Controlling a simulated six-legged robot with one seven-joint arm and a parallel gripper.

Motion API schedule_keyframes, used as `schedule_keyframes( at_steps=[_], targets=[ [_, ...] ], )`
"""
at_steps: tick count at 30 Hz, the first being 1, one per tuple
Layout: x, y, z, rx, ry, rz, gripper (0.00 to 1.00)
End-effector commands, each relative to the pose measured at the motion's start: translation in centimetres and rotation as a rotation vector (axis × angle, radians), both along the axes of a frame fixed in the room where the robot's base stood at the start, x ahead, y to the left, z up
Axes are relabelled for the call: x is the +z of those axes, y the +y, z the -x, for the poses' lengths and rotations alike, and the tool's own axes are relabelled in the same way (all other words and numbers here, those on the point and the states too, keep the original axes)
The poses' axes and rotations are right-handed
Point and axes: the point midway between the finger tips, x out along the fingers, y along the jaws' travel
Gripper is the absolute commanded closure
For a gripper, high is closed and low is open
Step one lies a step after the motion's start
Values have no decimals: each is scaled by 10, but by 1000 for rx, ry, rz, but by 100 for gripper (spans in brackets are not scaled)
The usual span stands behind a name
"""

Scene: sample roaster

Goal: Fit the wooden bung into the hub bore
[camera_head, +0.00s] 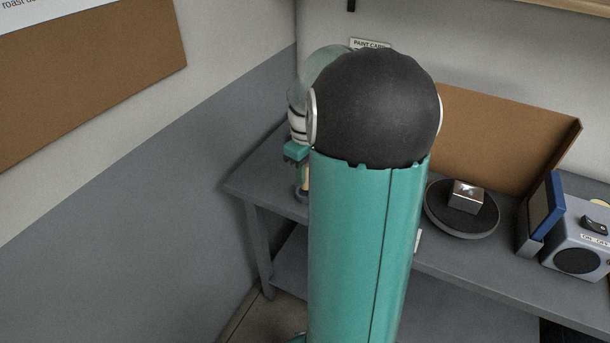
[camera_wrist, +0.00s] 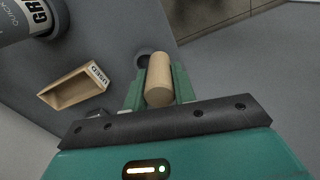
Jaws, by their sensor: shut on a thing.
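The wooden bung (camera_wrist: 159,79) is a plain pale cylinder, clamped between the two green fingers of my gripper (camera_wrist: 159,88) in the wrist view. A dark round fitting (camera_wrist: 144,56), which looks like the hub, shows just past the bung's far end; the bung and a finger hide part of it, so I cannot tell whether they touch. In the head view my gripper (camera_head: 297,152) is partly behind my arm. A sliver of the bung (camera_head: 305,178) shows below it, above a dark ring (camera_head: 300,194) on the bench. The bore's opening is not clear.
A wooden tray marked USED (camera_wrist: 73,91) and a grey labelled cylinder (camera_wrist: 34,22) lie to the left in the wrist view. On the bench (camera_head: 480,267), a dark round plate with a metal block (camera_head: 466,196) and a grey box with a switch (camera_head: 580,244) stand to the right.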

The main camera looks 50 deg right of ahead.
Motion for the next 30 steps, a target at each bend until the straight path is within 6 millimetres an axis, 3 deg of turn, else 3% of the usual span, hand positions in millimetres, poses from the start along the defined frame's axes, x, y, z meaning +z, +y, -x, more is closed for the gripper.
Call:
schedule_keyframes(
  at_steps=[1, 7, 15, 26, 30],
  targets=[
    [11, 8, 7, 1, -3, 4, 96],
    [28, 39, 39, 1, -1, 1, 96],
    [43, 63, 63, 2, -1, 0, 96],
    [44, 67, 66, 1, 0, -2, 96],
    [35, 71, 50, 2, -2, -5, 96]
  ],
)
